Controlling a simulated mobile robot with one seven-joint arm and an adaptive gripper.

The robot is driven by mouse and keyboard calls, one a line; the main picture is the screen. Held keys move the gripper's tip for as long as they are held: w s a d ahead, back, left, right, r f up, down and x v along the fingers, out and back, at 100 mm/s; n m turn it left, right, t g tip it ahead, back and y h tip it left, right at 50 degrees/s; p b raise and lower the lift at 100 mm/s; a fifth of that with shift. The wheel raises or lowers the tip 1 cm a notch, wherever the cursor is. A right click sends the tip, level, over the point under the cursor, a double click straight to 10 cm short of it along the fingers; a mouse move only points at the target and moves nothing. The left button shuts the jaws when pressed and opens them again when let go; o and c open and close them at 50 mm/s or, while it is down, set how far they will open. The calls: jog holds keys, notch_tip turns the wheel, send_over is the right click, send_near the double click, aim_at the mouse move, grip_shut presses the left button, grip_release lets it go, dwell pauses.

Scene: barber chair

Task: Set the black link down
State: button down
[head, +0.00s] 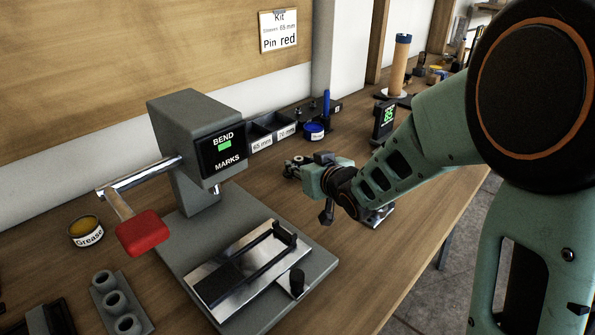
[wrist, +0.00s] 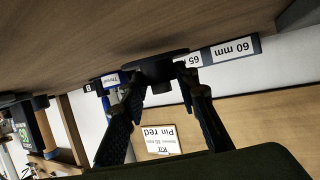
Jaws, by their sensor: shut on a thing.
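My gripper (head: 300,168) is above the bench, right of the grey bending press, with its fingers pointing toward the back wall. In the wrist view its two dark fingers (wrist: 163,88) close on a dark rounded piece, which I take to be the black link (wrist: 160,68). Part of the link is hidden by the fingertips. In the head view the link is too small to make out clearly at the fingers. The wrist view is upside down, with the wooden bench top (wrist: 90,40) at its top. I cannot tell whether the link touches the bench.
The press (head: 195,130) has a red-handled lever (head: 143,232) and a steel bed (head: 222,287). Behind are labelled bins (head: 272,132), a blue pot (head: 314,131) and a green-lit display (head: 384,122). A grease tin (head: 86,233) stands left. Bare bench lies at front right.

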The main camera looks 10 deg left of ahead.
jog(key=shift+f, duration=0.5)
jog(key=shift+f, duration=0.1)
jog(key=shift+f+b, duration=0.2)
jog(key=shift+b, duration=0.1)
jog(key=c, duration=1.5)
grip_release()
jog(key=shift+r, duration=0.15)
